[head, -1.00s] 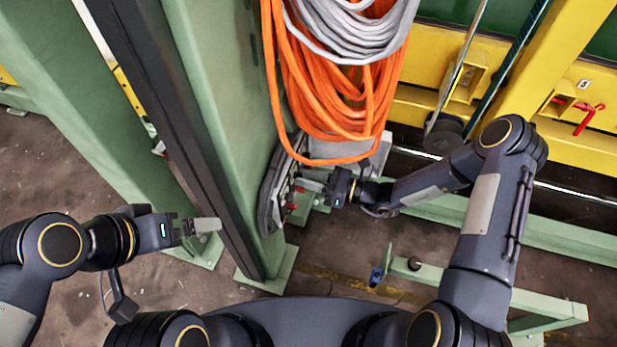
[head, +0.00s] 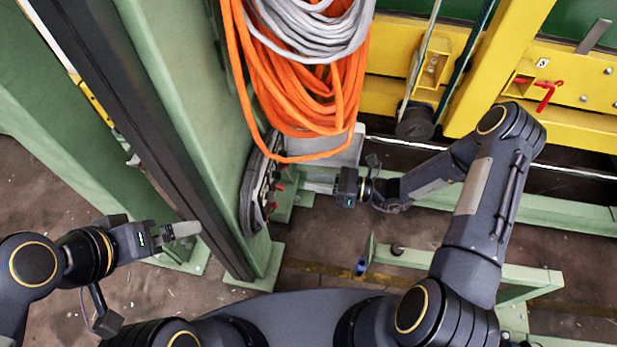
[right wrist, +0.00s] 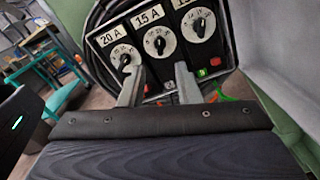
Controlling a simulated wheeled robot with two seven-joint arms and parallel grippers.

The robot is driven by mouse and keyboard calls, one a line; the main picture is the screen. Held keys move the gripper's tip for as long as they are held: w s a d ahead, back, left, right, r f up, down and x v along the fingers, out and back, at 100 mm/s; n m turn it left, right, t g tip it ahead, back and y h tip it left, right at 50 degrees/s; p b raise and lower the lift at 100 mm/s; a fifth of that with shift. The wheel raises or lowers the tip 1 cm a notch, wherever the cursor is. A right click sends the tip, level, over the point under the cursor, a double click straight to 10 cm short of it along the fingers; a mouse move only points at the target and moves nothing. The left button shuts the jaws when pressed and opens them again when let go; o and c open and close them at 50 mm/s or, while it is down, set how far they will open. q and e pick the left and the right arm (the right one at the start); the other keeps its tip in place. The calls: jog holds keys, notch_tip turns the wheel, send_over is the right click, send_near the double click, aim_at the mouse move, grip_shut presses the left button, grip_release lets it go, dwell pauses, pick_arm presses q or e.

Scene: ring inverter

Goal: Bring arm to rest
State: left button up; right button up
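My right gripper (head: 318,183) points left toward the dark control panel (head: 262,190) on the green column, with a gap between them. In the right wrist view its two fingers (right wrist: 158,85) are apart with nothing between them. Beyond them is the panel face with a 20 A dial (right wrist: 124,60), a 15 A dial (right wrist: 158,43) and a third dial (right wrist: 200,25) whose label is cut off. My left gripper (head: 182,231) hangs in front of the column at the left, holding nothing visible. Its fingers overlap from this angle.
Orange cable (head: 300,105) and grey cable (head: 318,30) hang in loops just above my right gripper. The green column (head: 190,90) stands between my arms. A low green frame (head: 470,268) is below my right forearm. Yellow beams (head: 500,60) stand behind it.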

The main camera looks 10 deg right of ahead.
dwell(0.4)
jog(key=s+d+r+n+g+h, duration=0.2)
jog(key=s+r+n+g, duration=0.15)
jog(key=r+n, duration=0.4)
jog(key=s+d+r+n+g+h, duration=0.2)
jog(key=s+r+n+h, duration=0.1)
jog(key=s+r+n, duration=0.4)
jog(key=s+d+r+n+t+h, duration=0.6)
jog(key=s+d+r+n+h, duration=0.25)
jog(key=s, duration=0.25)
notch_tip(320, 180, up, 25)
jog(key=n+p, duration=0.1)
jog(key=p, duration=2.4)
jog(key=shift+f, duration=0.15)
